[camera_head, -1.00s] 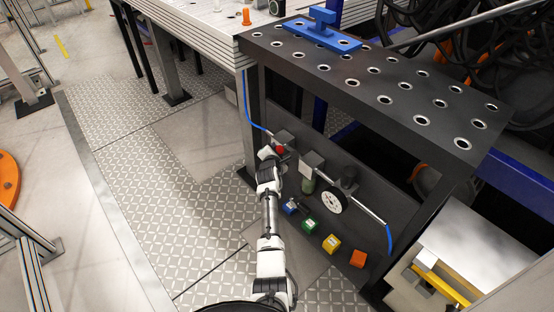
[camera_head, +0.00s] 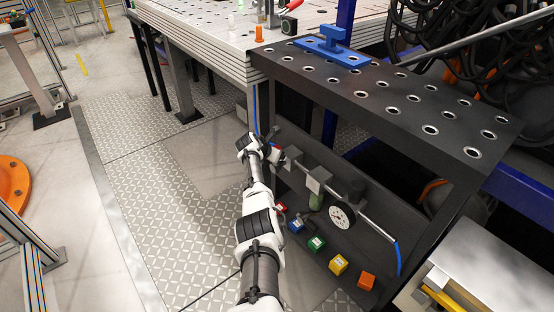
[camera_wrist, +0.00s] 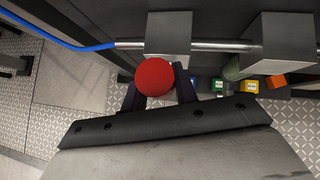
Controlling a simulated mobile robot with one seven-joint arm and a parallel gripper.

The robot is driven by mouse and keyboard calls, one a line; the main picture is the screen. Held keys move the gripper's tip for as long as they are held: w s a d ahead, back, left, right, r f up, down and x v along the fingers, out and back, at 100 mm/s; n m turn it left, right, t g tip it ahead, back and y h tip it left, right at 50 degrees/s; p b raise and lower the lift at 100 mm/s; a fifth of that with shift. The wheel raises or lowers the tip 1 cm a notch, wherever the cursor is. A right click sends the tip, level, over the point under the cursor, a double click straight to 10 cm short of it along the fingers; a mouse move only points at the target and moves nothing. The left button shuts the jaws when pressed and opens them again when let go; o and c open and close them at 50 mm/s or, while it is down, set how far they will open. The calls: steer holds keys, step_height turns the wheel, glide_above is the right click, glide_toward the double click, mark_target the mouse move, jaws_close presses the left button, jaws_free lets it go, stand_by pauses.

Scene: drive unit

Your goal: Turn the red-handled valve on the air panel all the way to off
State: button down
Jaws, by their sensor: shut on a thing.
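The red-handled valve's round red knob (camera_wrist: 154,77) sits between the two dark fingers of my gripper (camera_wrist: 158,90) in the wrist view. The fingers are shut on it. Behind it is the grey valve block (camera_wrist: 168,38) on a metal pipe. In the head view my gripper (camera_head: 266,152) reaches the valve at the left end of the air panel (camera_head: 330,178), and a bit of the red handle (camera_head: 276,149) shows beside the fingers. The handle's lever is mostly hidden, so its angle cannot be told.
Along the pipe to the right are a second grey block (camera_head: 319,178) and a white gauge (camera_head: 341,216). A blue hose (camera_wrist: 65,42) joins the pipe's left end. Below are green (camera_head: 316,243), yellow (camera_head: 338,264) and orange (camera_head: 367,281) blocks. The black perforated bench top (camera_head: 400,95) overhangs the panel.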

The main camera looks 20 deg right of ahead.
steer(key=shift+f+g, duration=0.2)
steer(key=shift+g, duration=0.1)
stand_by(0.4)
steer(key=c, duration=1.1)
jaws_free()
steer(key=shift+w, duration=0.1)
steer(key=shift+r, duration=0.1)
steer(key=shift+a, duration=0.1)
steer(key=p+v, duration=0.2)
steer(key=v, duration=1.1)
steer(key=shift+a+r+p, duration=0.25)
steer(key=shift+p, duration=0.05)
